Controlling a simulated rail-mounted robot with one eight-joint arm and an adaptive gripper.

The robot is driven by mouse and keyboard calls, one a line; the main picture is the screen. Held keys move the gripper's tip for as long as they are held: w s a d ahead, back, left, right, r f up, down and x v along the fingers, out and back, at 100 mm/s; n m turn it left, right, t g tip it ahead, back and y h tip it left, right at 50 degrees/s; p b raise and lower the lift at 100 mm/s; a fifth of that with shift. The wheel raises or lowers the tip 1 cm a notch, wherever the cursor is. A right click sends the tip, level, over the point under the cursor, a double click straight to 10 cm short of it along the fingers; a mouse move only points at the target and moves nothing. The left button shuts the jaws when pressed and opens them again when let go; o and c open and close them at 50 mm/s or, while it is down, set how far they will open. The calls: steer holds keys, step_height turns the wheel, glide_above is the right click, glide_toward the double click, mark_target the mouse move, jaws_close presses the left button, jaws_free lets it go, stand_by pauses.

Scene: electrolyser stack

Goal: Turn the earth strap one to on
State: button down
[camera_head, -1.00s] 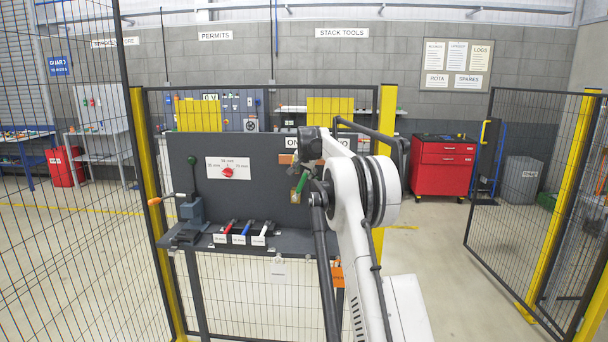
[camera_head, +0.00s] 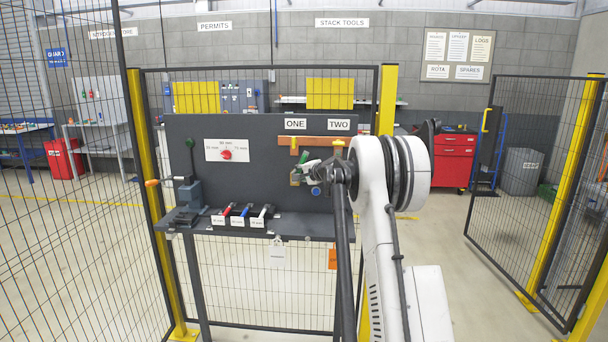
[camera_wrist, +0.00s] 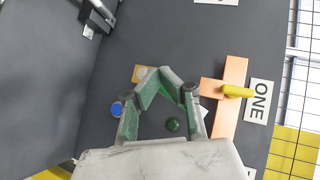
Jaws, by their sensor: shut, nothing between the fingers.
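The earth strap ONE is a yellow handle (camera_head: 294,143) on a copper bar (camera_head: 315,140), under the ONE label (camera_head: 295,124) on the dark panel. In the wrist view the yellow handle (camera_wrist: 237,91) crosses the copper bar (camera_wrist: 231,115) and points towards the ONE label (camera_wrist: 260,100). My gripper (camera_head: 298,174) is in front of the panel, below and apart from the handle. In the wrist view the green fingers of my gripper (camera_wrist: 165,74) meet at their tips, with nothing between them. My arm hides part of the panel's right side.
A second yellow handle (camera_head: 339,146) is under the TWO label (camera_head: 339,124), close to my arm. A blue disc (camera_wrist: 116,109) and a brass square (camera_wrist: 142,73) are near my fingers.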

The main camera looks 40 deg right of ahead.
steer(key=s+d+f+m+t+h+b, duration=0.25)
steer(key=s+m+t+b, duration=0.35)
steer(key=s, duration=0.5)
steer(key=m+h+p, duration=0.1)
steer(key=m+p, duration=0.1)
steer(key=p, duration=0.1)
glide_toward(303, 163)
steer(key=x, duration=0.7)
steer(key=shift+w+d, duration=0.2)
steer(key=shift+w, duration=0.1)
steer(key=shift+a+r, duration=0.1)
